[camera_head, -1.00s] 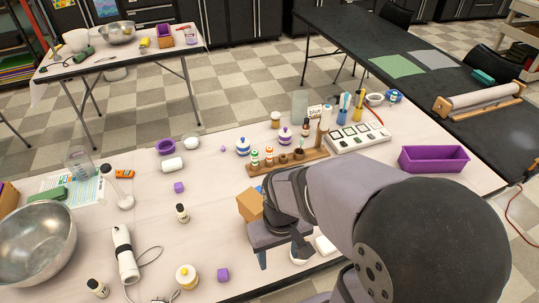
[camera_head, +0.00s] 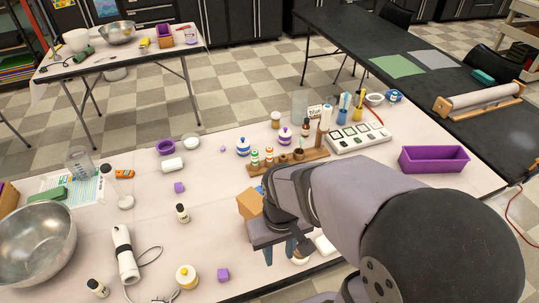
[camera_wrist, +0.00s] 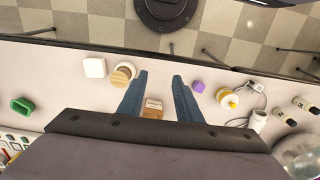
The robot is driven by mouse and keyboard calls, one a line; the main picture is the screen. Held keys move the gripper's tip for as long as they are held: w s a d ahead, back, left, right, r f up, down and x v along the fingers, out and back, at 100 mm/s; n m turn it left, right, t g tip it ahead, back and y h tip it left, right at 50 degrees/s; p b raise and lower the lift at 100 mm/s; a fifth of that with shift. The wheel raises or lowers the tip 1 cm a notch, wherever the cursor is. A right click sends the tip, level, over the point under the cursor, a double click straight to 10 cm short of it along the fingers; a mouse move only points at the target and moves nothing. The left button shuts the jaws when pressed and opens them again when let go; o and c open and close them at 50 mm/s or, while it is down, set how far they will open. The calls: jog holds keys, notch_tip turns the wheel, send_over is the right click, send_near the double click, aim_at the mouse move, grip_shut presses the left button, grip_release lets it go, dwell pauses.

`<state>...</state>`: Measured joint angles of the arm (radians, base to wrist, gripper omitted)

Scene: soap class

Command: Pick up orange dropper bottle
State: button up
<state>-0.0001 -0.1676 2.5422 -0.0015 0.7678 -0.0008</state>
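My gripper (camera_head: 280,252) hangs over the front part of the white table, pointing down. In the wrist view my gripper (camera_wrist: 160,82) has its two blue fingers apart with nothing held between them. A small brown labelled box (camera_wrist: 152,104) shows between the fingers, below them. Small bottles with orange and green bands (camera_head: 269,156) stand in a wooden rack (camera_head: 315,155) behind my gripper. They are too small to tell for sure which is the orange dropper bottle. My arm hides part of the table near the rack.
A brown box (camera_head: 249,204) stands left of my wrist. A white palette (camera_head: 358,138) and a purple bin (camera_head: 433,158) are right. Table between cube and small bottle (camera_head: 182,213) is clear.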

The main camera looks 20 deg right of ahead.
notch_tip(320, 180, up, 4)
jog(key=m+t+h+b, duration=0.2)
jog(key=t+h+b, duration=0.1)
jog(key=t, duration=1.1)
send_over(270, 154)
jog(key=s, duration=0.5)
jog(key=f, duration=1.1)
jog(key=a+f, duration=0.1)
jog(key=f, duration=0.4)
jog(key=shift+s, duration=0.15)
jog(key=shift+p+x, duration=0.35)
jog(key=shift+x, duration=0.7)
jog(key=shift+p+x, duration=0.9)
jog(key=shift+x, duration=1.65)
grip_shut()
